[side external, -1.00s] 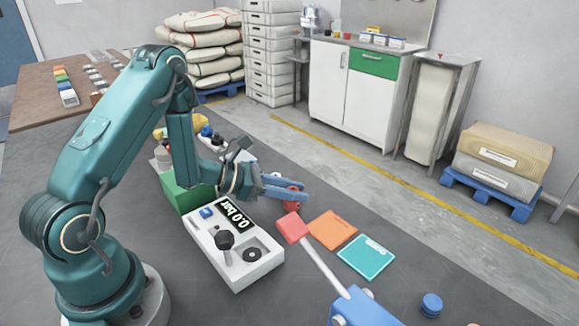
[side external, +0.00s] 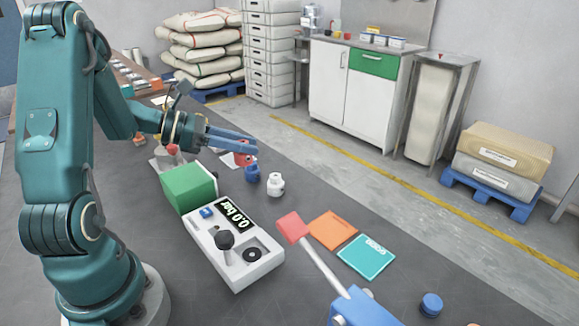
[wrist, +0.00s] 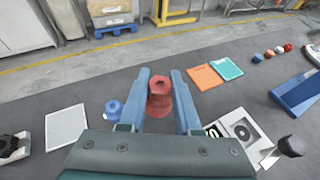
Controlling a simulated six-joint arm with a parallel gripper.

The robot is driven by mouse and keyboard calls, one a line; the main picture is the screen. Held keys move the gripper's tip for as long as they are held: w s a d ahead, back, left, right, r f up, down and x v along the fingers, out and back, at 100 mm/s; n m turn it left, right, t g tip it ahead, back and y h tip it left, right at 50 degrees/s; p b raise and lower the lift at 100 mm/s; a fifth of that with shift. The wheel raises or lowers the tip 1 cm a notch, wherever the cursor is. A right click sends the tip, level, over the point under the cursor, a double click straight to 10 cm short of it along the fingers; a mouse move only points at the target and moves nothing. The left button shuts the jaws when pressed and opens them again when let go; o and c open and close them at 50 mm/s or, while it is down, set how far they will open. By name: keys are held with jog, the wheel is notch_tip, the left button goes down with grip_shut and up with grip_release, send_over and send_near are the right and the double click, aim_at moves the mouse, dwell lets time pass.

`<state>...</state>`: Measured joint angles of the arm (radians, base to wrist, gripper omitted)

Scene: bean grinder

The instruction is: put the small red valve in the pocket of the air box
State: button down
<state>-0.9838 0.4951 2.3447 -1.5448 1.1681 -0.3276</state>
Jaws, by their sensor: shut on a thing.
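My gripper (side external: 253,146) is shut on the small red valve (side external: 244,159), away from the air box. In the wrist view, the valve (wrist: 158,104) sits between the two blue fingers (wrist: 160,76), with its narrower end at the tips. Part of the box (wrist: 240,130) shows at the right of the wrist view.
A blue valve (side external: 252,175) and a white valve (side external: 275,186) stand just below the held valve in the side view. A green block (side external: 189,188) is beside the box. Orange (side external: 333,229) and teal (side external: 366,257) cards and a red-ended lever (side external: 293,227) lie to the right.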

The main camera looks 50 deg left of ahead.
jog(key=shift+s+a+r, duration=0.15)
jog(key=shift+a+r, duration=0.05)
jog(key=shift+r, duration=0.1)
jog(key=s+d+r+m+g+h, duration=0.2)
jog(key=d+r, duration=0.2)
jog(key=d, duration=0.2)
jog(key=s+d+r+m+g+h, duration=0.1)
jog(key=d+r+m+g+h, duration=0.15)
jog(key=d, duration=0.35)
jog(key=s+d+f+m+g+h, duration=0.1)
jog(key=s+f+m+g, duration=0.2)
jog(key=s+m+g, duration=0.35)
jog(key=s+d+f+m+g+h, duration=0.1)
jog(key=s+d+f+m+g, duration=0.15)
jog(key=s+m+g, duration=0.4)
jog(key=s+a+f+m+g+y, duration=0.4)
jog(key=s+a+m+g+y, duration=0.3)
jog(key=s+a+m, duration=0.15)
jog(key=s+a+m+y, duration=0.3)
jog(key=a+m+y, duration=0.3)
jog(key=a+y, duration=0.2)
jog(key=m+t+y, duration=1.2)
jog(key=m, duration=0.4)
send_over(147, 203)
jog(key=shift+t+h, duration=0.25)
jog(key=shift+f, duration=3.75)
